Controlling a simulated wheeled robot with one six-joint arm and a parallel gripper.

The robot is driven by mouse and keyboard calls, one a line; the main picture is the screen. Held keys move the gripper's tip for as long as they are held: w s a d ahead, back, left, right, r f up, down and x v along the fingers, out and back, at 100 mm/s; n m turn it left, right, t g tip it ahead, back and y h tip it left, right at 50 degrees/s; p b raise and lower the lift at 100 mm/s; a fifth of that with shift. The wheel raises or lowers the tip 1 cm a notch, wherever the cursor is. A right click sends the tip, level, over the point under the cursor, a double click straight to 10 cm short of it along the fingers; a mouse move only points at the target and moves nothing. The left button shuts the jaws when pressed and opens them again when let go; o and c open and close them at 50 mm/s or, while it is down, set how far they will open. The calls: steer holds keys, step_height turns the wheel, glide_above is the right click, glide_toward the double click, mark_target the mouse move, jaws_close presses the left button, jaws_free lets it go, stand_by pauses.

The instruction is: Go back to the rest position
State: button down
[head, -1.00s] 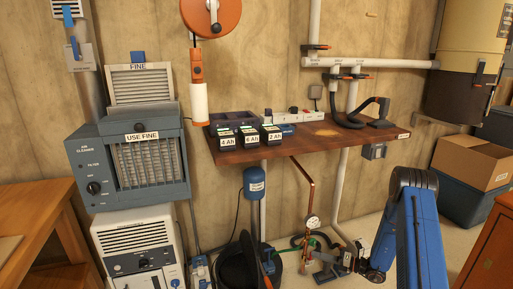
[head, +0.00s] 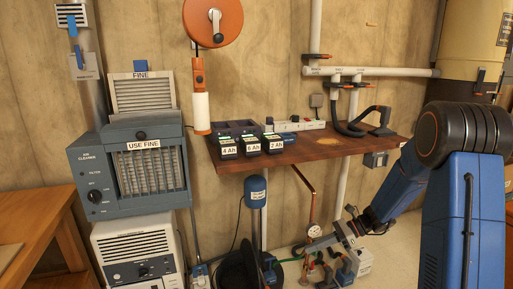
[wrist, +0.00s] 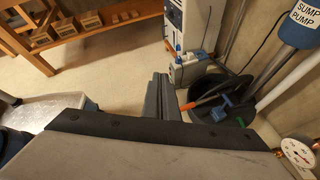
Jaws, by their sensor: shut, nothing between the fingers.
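My gripper (wrist: 160,92) shows in the wrist view as dark fingers pressed together, with nothing between them. It points out over the floor toward the white cabinet (wrist: 187,28) and the black sump pit (wrist: 225,112). In the head view, my blue arm rises large at the right and its forearm reaches down and left, below the workbench's right end. My wrist end there is near the pressure gauge (head: 313,231) and the copper pipe; its fingertips are hard to make out.
The wooden shelf (head: 300,152) holds battery packs (head: 252,145), a power strip and a black hose. The air cleaner (head: 130,178) stands at left on the white cabinet (head: 137,250). In the wrist view, a wooden bench (wrist: 85,28) with small boxes is at upper left, with clear floor before it.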

steer(key=s+d+r+n+t+h, duration=0.1)
steer(key=s+d+r+n+h, duration=0.1)
steer(key=s+r+n+h, duration=0.2)
steer(key=s+d+r+n+t+h, duration=0.2)
steer(key=s+r+n, duration=0.5)
steer(key=s, duration=1.1)
steer(key=s+d+r+n+t+h, duration=0.2)
steer(key=s+d+r+n+h, duration=0.2)
steer(key=s+n, duration=0.5)
steer(key=shift+s+d+r+n+h, duration=0.2)
steer(key=shift+s+r+n+h, duration=0.1)
steer(key=shift+s+r+h, duration=0.75)
steer(key=shift+w+f, duration=0.15)
steer(key=shift+f, duration=0.1)
stand_by(1.1)
